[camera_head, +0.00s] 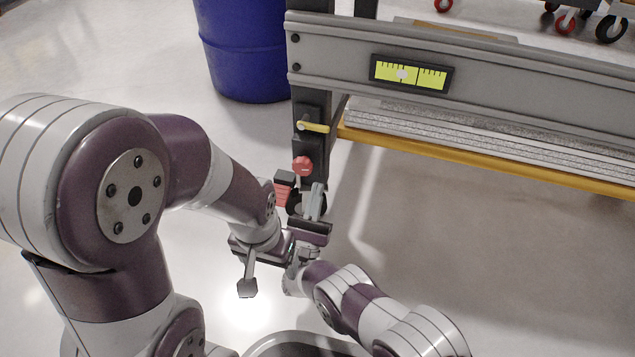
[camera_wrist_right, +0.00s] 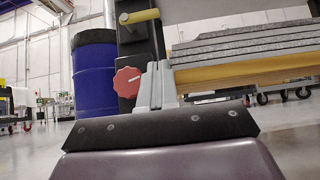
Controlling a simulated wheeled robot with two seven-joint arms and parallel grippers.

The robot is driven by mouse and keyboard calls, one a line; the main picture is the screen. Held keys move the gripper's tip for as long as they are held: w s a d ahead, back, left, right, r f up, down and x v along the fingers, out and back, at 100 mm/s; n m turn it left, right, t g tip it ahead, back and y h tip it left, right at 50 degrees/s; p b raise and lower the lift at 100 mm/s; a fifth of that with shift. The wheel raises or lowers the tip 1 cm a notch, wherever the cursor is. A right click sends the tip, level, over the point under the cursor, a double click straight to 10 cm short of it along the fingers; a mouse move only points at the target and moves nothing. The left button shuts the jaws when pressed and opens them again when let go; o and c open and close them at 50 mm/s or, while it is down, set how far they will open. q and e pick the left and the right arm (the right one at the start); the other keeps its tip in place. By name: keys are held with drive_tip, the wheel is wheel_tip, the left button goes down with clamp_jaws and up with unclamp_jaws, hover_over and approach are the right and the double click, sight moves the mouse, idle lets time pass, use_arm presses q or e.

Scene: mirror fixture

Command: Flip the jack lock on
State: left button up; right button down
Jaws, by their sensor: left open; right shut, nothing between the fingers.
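A red knob (camera_head: 302,164) sits low on the black leg of the mirror fixture. It shows in the right wrist view (camera_wrist_right: 127,82) with a pale mark on its face. Just below and left is a red lever with a black top (camera_head: 283,188), beside a dark caster wheel (camera_head: 295,205). I cannot tell which red part is the jack lock. My right gripper (camera_head: 317,192) is shut and empty, its fingertips beside the caster. In the wrist view its fingers (camera_wrist_right: 157,85) appear just right of the knob. My left gripper (camera_head: 272,272) is open and empty, below and left of the caster.
A yellow handle (camera_head: 313,127) sticks out above the knob. The grey beam (camera_head: 530,75) carries a level gauge (camera_head: 411,74). A yellow rail (camera_head: 480,167) runs to the right under stacked grey slabs. A blue barrel (camera_head: 243,50) stands behind. My forearms are close together.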

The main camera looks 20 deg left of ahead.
sight(313, 127)
drive_tip(key=w+r, duration=0.5)
drive_tip(key=r, duration=0.4)
drive_tip(key=shift+w+r, duration=0.2)
drive_tip(key=shift+d+y, duration=0.1)
drive_tip(key=shift+y, duration=0.2)
